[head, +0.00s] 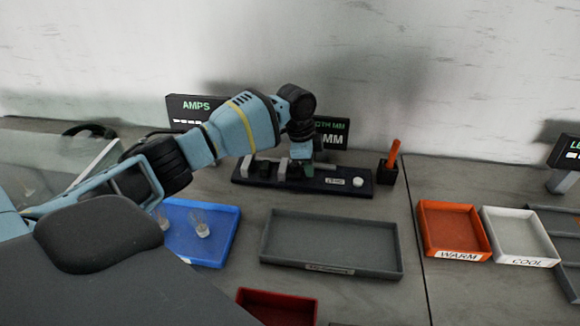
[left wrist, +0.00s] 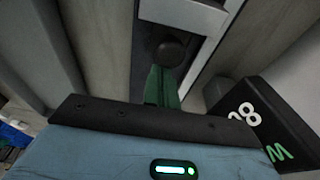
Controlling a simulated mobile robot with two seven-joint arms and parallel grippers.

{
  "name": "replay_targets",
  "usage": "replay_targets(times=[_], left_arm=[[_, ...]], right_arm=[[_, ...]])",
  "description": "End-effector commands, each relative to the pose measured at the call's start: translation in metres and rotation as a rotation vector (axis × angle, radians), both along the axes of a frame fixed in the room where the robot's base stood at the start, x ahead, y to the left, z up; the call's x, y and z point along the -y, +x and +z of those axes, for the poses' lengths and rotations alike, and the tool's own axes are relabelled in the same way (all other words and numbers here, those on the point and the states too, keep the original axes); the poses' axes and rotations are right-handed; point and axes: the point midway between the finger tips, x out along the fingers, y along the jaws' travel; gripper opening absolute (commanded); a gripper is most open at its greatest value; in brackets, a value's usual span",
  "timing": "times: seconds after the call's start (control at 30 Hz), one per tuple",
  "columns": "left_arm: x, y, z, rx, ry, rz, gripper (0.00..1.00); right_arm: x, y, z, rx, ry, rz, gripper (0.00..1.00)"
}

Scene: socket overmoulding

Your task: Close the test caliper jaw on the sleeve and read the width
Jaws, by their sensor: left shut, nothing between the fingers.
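The test caliper (head: 247,175) is a dark bar with pale grey jaw blocks (head: 281,170), a label and a white button. It lies near the wall. My left gripper (head: 302,160) points down over its middle. Its green fingers (left wrist: 163,88) are shut and empty, beside a dark round knob (left wrist: 171,51) in the left wrist view. I cannot tell whether they touch it. The width display (head: 332,136) is partly hidden behind my arm; its white figures also show at an angle on the display (left wrist: 262,120) in the left wrist view, not fully readable. I cannot make out the sleeve.
A grey tray (head: 330,268) lies in front of the caliper. A blue tray (head: 230,238) with clear pieces stands left, a red tray (head: 277,296) nearer. An orange WARM tray (head: 425,220) and white COOL tray (head: 490,222) are right. A black holder (head: 387,174) stands beside the caliper.

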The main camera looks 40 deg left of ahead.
Motion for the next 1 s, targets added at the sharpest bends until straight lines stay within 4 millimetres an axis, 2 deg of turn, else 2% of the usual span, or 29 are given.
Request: replay_targets(times=[0.27,1.0], left_arm=[[-0.002,-0.001,0.001,0.0,0.0,0.0,0.0],[-0.022,-0.01,0.001,0.001,0.0,0.0,0.0]], right_arm=[[0.0,-0.001,0.001,0.0,0.0,0.0,0.36],[0.0,0.007,0.012,0.018,0.0,0.0,0.36]])
